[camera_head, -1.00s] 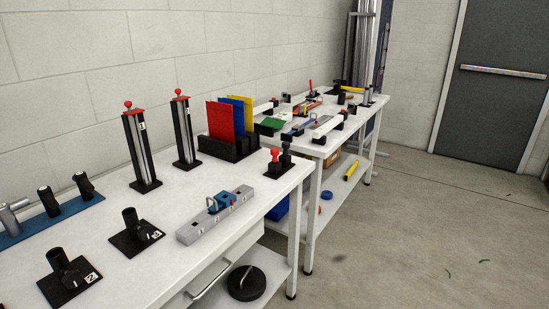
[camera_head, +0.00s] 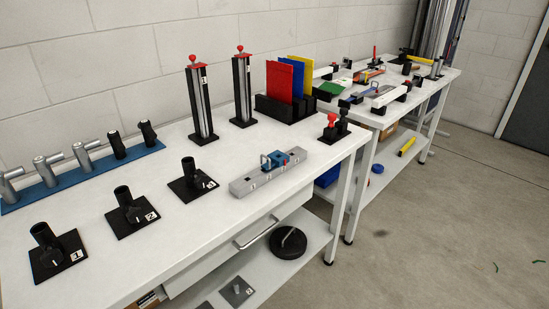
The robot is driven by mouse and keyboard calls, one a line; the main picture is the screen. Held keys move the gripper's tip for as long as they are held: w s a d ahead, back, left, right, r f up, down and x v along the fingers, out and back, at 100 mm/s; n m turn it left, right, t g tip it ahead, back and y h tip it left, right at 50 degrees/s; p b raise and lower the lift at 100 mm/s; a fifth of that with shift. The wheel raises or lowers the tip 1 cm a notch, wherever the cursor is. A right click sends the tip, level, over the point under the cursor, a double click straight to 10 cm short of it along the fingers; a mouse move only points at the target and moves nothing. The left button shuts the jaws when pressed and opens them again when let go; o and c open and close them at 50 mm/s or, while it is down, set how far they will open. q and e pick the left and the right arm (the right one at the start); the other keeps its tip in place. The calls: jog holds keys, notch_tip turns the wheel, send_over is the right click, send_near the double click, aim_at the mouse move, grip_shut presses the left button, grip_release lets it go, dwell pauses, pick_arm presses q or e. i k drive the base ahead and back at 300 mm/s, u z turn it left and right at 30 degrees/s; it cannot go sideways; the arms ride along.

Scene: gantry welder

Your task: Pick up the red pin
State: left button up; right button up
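A small red pin-like piece (camera_head: 331,121) stands upright in a black holder at the right end of the near white table (camera_head: 225,215). A similar black piece (camera_head: 343,121) stands beside it. Two tall black and grey towers, the left one (camera_head: 202,103) and the right one (camera_head: 242,91), each carry a red plate with a red ball knob on top. Neither of my grippers is in view.
A grey bar with a blue clamp (camera_head: 275,163) lies near the table's front edge. Several numbered black holders (camera_head: 131,213) stand to its left. A blue rack (camera_head: 82,171) holds grey and black cylinders. Red, blue and yellow plates stand in a black rack (camera_head: 285,107).

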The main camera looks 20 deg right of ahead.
aim_at(332, 117)
jog(key=z, duration=2.25)
jog(key=i, duration=2.3)
jog(key=u, duration=2.85)
